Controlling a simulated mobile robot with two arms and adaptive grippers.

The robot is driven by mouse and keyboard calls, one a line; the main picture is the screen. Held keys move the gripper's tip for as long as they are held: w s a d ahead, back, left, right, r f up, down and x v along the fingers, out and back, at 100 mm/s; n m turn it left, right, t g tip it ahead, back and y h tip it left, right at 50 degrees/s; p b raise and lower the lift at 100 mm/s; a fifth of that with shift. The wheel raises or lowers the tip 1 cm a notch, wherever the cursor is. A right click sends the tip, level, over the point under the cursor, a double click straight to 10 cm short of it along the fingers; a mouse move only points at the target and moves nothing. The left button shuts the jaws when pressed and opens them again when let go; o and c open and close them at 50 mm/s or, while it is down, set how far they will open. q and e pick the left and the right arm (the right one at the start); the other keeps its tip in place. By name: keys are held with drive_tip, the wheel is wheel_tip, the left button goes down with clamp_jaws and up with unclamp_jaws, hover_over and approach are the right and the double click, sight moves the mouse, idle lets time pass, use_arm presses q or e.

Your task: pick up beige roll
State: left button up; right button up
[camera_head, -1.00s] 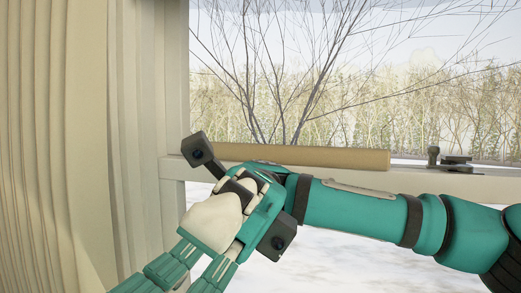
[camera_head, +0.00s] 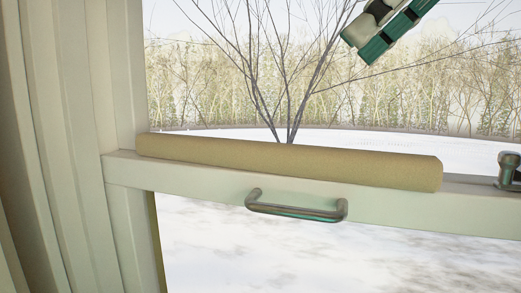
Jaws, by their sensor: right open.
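The beige roll (camera_head: 290,163) lies lengthwise on the pale window rail (camera_head: 190,183), slightly tilted in the picture. Its left end is by the side frame and its right end is near a metal latch. Nothing covers it. My right gripper (camera_head: 368,42) shows only in part at the top right, cut off by the upper edge. It is open, above and apart from the roll, with nothing seen in it. My left gripper is not in view.
A metal bar handle (camera_head: 296,211) sticks out from the rail below the roll. The metal latch (camera_head: 508,172) stands at the right edge. Bare branches and snow show through the window.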

approach(261, 143)
drive_tip(key=shift+w+a+r+p, duration=0.15)
drive_tip(key=shift+p, duration=0.3)
drive_tip(key=x, duration=0.3)
drive_tip(key=shift+w+a+f+p, duration=0.15)
drive_tip(key=shift+w+f+p, duration=0.1)
drive_tip(key=shift+f+p, duration=0.05)
drive_tip(key=shift+a+f, duration=0.3)
drive_tip(key=shift+a, duration=0.05)
drive_tip(key=p+x, duration=0.2)
drive_tip(key=x, duration=0.2)
drive_tip(key=shift+f, duration=0.25)
drive_tip(key=shift+a+f, duration=0.15)
drive_tip(key=shift+f, duration=0.05)
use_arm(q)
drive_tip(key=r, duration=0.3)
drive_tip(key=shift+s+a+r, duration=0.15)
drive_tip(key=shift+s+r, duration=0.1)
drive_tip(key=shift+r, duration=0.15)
use_arm(e)
clamp_jaws()
